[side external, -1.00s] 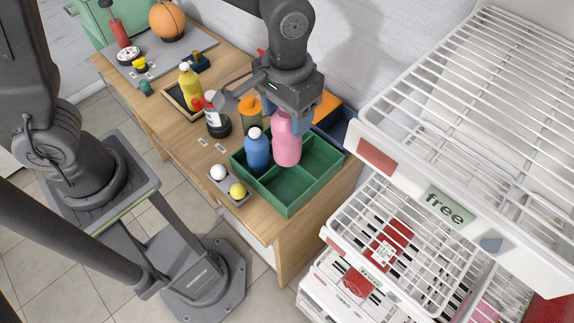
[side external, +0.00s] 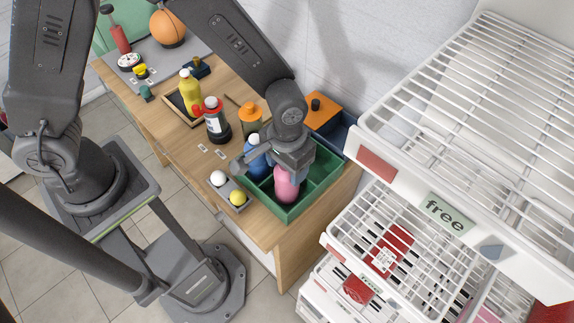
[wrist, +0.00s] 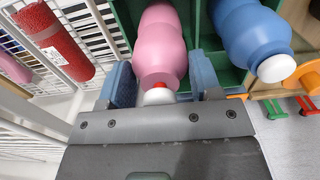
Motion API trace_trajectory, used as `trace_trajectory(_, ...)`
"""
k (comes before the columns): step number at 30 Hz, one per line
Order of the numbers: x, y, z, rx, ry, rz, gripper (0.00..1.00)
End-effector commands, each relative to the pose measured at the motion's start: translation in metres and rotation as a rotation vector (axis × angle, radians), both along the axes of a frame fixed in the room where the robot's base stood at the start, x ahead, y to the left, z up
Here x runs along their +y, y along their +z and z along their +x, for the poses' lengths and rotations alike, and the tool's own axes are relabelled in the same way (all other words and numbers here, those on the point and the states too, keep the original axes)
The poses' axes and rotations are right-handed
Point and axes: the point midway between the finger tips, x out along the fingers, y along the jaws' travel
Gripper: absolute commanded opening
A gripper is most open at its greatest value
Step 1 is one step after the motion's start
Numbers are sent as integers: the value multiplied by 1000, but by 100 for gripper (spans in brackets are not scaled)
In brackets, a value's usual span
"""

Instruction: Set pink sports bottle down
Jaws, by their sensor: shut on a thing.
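The pink sports bottle (side external: 286,186) is held upright by my gripper (side external: 293,163), over or inside the front part of the green divided crate (side external: 291,214). In the wrist view my blue jaws (wrist: 165,85) are shut on the neck end of the pink bottle (wrist: 160,42). Whether the bottle's base touches the crate floor cannot be told. A blue bottle with a white cap (side external: 256,160) stands in the crate's left part, partly hidden by my gripper. It also shows next to the pink bottle in the wrist view (wrist: 250,38).
A holder with a white ball (side external: 218,178) and a yellow ball (side external: 237,197) sits left of the crate. White wire shelving (side external: 440,130) rises at the right.

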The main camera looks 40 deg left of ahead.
Motion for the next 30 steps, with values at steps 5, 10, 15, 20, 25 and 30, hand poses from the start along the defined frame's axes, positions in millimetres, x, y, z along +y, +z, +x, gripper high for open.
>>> trace_trajectory(5, 0, -7, 0, -2, 0, -1, 2)
trace_trajectory(10, 0, -7, 0, -2, 0, -1, 2)
trace_trajectory(15, 0, -10, 0, -1, 0, -1, 62)
trace_trajectory(20, 0, -10, 0, -1, 0, -1, 77)
trace_trajectory(25, 0, -10, 0, -1, 0, -1, 84)
trace_trajectory(30, 0, -8, 0, -2, 0, -1, 84)
